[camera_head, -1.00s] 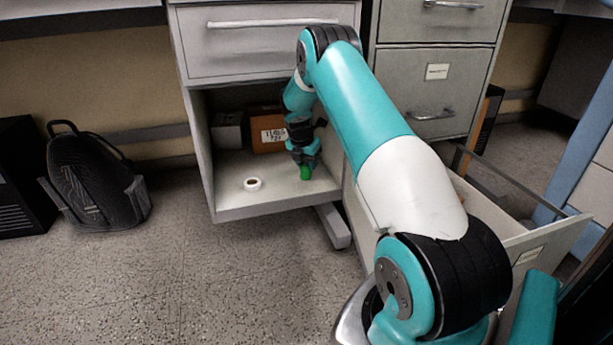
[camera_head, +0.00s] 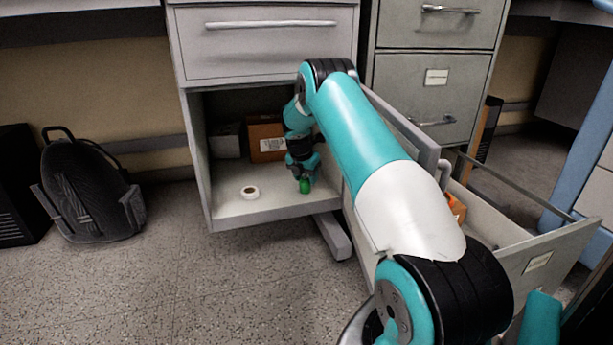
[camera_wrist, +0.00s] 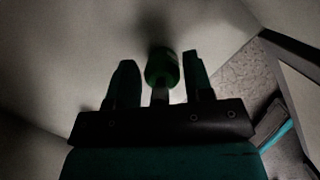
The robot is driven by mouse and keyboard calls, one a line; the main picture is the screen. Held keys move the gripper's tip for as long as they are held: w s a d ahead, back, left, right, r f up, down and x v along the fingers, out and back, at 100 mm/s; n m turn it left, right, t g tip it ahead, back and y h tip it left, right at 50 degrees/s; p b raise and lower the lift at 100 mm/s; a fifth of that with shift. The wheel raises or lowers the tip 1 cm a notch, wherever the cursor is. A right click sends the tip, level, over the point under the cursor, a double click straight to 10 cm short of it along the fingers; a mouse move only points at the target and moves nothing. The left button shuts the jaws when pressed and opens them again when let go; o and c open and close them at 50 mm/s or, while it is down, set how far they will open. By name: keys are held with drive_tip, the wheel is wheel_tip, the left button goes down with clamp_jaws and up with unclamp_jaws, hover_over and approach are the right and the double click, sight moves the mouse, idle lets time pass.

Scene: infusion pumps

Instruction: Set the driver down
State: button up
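The driver has a green handle (camera_head: 305,186) and is low over or on the floor of the open cabinet compartment (camera_head: 262,210). My gripper (camera_head: 302,173) reaches down into the compartment just above the green handle. In the wrist view the green handle (camera_wrist: 162,68) lies between the two fingertips of my gripper (camera_wrist: 161,70), with a narrow gap showing on each side. A pale shaft shows below the handle, towards the palm. My fingers look open around it. Whether the handle touches the cabinet floor is hard to tell.
A white tape roll (camera_head: 250,193) lies left of the driver. A brown box (camera_head: 267,140) with a label and a grey box (camera_head: 226,141) stand behind. The cabinet door stands open behind my arm. An open drawer (camera_head: 545,262) is at right, and a black backpack (camera_head: 88,190) at left.

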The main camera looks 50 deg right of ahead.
drive_tip(key=shift+o, duration=1.1)
